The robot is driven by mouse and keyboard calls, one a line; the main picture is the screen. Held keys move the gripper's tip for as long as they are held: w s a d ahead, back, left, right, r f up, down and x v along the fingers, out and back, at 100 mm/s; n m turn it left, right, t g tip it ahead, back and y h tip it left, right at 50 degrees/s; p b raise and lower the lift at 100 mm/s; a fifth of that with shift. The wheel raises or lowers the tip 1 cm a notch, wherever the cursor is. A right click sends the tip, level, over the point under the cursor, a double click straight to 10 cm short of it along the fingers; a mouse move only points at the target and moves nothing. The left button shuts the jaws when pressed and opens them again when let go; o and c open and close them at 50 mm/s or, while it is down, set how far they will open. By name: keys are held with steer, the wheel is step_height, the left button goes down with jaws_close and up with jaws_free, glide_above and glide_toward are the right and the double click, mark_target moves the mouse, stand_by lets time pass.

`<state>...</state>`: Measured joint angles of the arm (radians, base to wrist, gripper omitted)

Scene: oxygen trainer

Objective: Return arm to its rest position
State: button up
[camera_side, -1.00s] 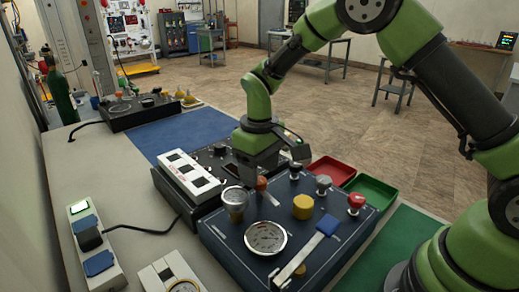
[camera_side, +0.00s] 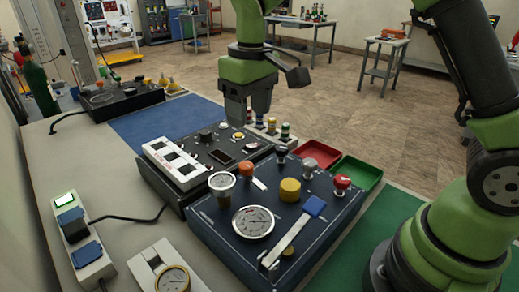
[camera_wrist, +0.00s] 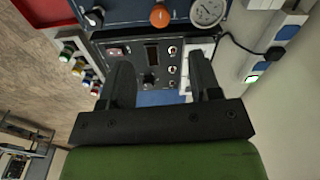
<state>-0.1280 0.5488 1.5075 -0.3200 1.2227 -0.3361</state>
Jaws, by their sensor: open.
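My gripper (camera_side: 250,110) hangs in the air above the black control box (camera_side: 215,150), fingers pointing down, apart from everything. In the wrist view my gripper (camera_wrist: 160,85) shows two dark fingers spread apart with nothing between them. Behind the fingers lie the box's small display and switches. The blue trainer panel (camera_side: 215,228) stands in front, with a round gauge (camera_side: 253,222), an orange knob (camera_side: 246,168), a yellow knob (camera_side: 290,190), a red knob (camera_side: 342,181) and a blue-ended lever (camera_side: 295,232).
A red tray (camera_side: 318,153) and a green tray (camera_side: 358,172) sit right of the panel. A power strip (camera_side: 82,240) with a cable lies at left. Several small coloured-capped parts (camera_side: 272,127) stand behind the box. The blue mat (camera_side: 150,122) has bare space.

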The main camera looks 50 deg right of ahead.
steer(key=s+d+r+m+t+y, duration=0.1)
steer(key=s+d+r+m+t, duration=0.15)
steer(key=s+r, duration=0.65)
steer(key=s+m+t, duration=0.3)
steer(key=s+t, duration=0.1)
steer(key=s, duration=0.7)
steer(key=shift+s+a+r+y, duration=0.15)
steer(key=shift+s+a+y, duration=0.05)
steer(key=shift+s+y, duration=0.2)
